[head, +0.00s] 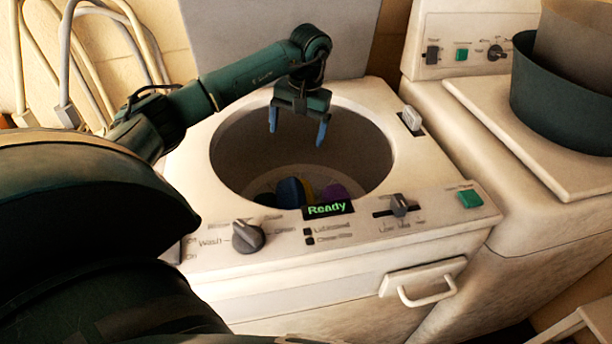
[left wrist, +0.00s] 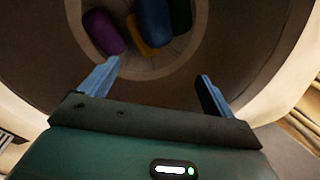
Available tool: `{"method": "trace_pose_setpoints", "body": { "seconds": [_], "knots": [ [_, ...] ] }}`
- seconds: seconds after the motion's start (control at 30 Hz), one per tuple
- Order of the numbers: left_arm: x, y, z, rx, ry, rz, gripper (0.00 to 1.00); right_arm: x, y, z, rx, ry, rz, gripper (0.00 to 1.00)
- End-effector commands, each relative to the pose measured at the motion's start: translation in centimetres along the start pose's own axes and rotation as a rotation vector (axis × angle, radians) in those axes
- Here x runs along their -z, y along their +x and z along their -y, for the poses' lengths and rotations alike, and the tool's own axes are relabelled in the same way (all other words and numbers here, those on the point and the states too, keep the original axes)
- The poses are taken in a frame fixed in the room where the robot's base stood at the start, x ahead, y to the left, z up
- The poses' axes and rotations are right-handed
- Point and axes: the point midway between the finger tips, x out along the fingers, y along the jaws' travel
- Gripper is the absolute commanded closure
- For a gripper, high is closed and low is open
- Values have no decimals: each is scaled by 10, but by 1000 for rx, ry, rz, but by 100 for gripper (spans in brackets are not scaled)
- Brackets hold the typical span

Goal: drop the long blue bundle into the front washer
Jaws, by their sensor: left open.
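The front washer (head: 225,265) is a white top-loader with its lid up and a round open drum. Its display reads "Ready". A blue bundle (head: 291,192) lies at the drum's bottom, beside a purple one (head: 336,193) and a yellow one; the front rim hides part of them. In the left wrist view the blue bundle (left wrist: 153,20) looks long and lies between the purple roll (left wrist: 103,32) and a dark one, over the yellow one. My left gripper (head: 297,134) is open and empty above the drum opening, pointing down. My right gripper is not in view.
A second white machine (head: 520,130) stands to the right with a dark green tub (head: 560,105) on its lid. The raised lid (head: 275,35) stands behind the opening. Pale hoses (head: 65,60) hang on the wall at left.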

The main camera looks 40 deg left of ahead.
Motion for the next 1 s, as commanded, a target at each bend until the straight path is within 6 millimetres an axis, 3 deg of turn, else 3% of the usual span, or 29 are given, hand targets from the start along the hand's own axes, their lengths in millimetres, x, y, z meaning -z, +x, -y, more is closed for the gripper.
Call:
{"method": "trace_pose_setpoints", "body": {
  "seconds": [0.3, 0.4, 0.6, 1.0],
  "knots": [
    [1, -76, 0, -1, 0, -7, 11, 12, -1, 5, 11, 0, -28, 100],
    [1, -93, 1, -1, 0, -6, 11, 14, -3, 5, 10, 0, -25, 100],
    [0, -107, 0, 0, 0, -3, 11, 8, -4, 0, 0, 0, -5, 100],
    [0, -108, 0, 0, 0, -1, 11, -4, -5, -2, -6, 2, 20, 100]
  ]
}}
